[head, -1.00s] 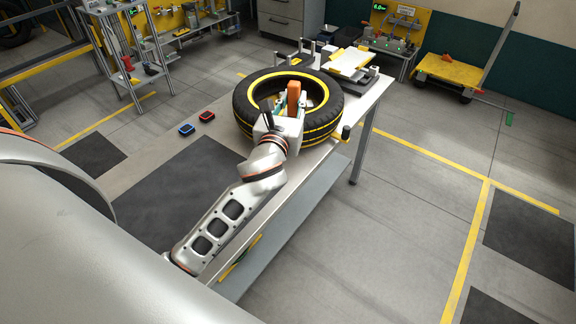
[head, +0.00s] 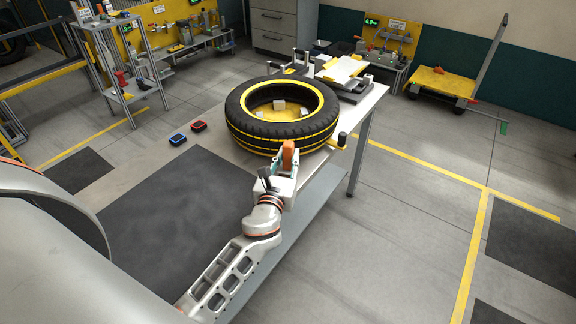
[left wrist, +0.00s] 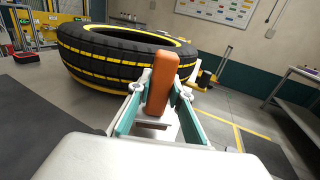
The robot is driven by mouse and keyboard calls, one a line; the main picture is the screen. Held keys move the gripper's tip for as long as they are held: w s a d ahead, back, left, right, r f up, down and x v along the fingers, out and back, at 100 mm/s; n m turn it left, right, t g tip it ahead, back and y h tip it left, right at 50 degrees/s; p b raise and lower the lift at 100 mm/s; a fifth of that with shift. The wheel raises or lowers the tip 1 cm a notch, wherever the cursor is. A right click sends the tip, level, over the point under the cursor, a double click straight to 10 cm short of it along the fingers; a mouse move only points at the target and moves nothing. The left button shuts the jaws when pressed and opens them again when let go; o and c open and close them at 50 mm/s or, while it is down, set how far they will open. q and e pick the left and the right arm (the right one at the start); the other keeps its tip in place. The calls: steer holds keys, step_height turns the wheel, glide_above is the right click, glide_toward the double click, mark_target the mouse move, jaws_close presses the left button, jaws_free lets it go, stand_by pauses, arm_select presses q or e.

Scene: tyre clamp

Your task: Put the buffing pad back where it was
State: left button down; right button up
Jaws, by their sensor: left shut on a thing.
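My left gripper (head: 287,160) is shut on an upright orange-brown block (head: 289,152), which seems to be the buffing pad. In the left wrist view the block (left wrist: 160,84) stands between the two green-lined fingers (left wrist: 160,100), with a pale grey part below it. The gripper is at the near side of the tyre (head: 281,136), close to the table's right edge. The black tyre with yellow rings lies flat on the table, and pale blocks show on the yellow disc inside it. Any gap between block and tyre is hard to judge. My right gripper is not in view.
A red-edged pad (head: 198,125) and a blue-edged pad (head: 178,138) lie on the table left of the tyre. A dark mat (head: 175,215) covers the table's near part. A tray with papers (head: 344,70) is behind the tyre.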

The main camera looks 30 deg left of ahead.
arm_select(q)
steer(key=shift+f, duration=0.95)
steer(key=shift+f+b, duration=0.1)
steer(key=shift+b, duration=0.2)
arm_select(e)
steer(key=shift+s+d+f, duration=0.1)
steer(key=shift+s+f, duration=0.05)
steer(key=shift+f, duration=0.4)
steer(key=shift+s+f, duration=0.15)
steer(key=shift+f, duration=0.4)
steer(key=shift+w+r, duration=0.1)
arm_select(q)
steer(key=shift+f, duration=0.2)
steer(key=c, duration=1.8)
jaws_free()
steer(key=shift+r, duration=0.1)
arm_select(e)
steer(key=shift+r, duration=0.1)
